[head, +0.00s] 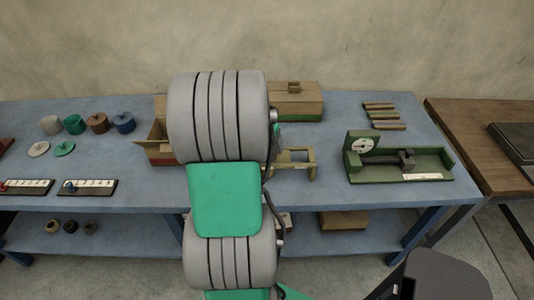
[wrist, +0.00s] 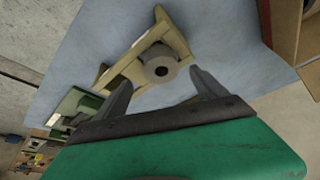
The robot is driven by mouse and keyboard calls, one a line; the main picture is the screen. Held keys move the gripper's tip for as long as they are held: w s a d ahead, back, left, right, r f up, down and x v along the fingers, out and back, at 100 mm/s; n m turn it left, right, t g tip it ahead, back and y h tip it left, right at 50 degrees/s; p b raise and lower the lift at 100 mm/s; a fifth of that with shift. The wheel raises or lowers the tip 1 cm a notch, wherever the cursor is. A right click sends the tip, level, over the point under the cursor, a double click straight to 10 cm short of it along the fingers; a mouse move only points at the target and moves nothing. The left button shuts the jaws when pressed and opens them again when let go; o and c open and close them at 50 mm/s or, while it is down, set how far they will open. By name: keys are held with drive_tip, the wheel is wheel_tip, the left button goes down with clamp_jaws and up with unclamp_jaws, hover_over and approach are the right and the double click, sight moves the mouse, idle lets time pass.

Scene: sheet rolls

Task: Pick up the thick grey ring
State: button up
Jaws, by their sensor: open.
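The thick grey ring (wrist: 161,66) shows in the wrist view, with a dark hole in its face. It sits at a tan wooden stand (wrist: 113,73), near the stand's middle. My gripper (wrist: 162,77) is open, its two dark fingers apart to the left and right of the ring in the picture. I see nothing between the fingers that they clearly touch, and the depth gap to the ring is hard to tell. In the head view the stand (head: 301,156) is partly behind my arm, and the ring and gripper are hidden.
The stand is on a blue workbench (head: 330,187). A green gauge fixture (head: 430,165) stands to the right, an open box (head: 155,142) to the left, and a closed wooden box (head: 297,103) behind. Several coloured rolls (head: 74,124) sit far left. Bench between stand and fixture is clear.

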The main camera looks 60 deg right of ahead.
drive_tip(key=p+x, duration=0.1)
drive_tip(key=x, duration=0.4)
drive_tip(key=shift+w+a+f, duration=0.1)
drive_tip(key=shift+f, duration=0.05)
drive_tip(key=shift+c, duration=0.4)
drive_tip(key=c, duration=1.6)
drive_tip(key=shift+r, duration=0.2)
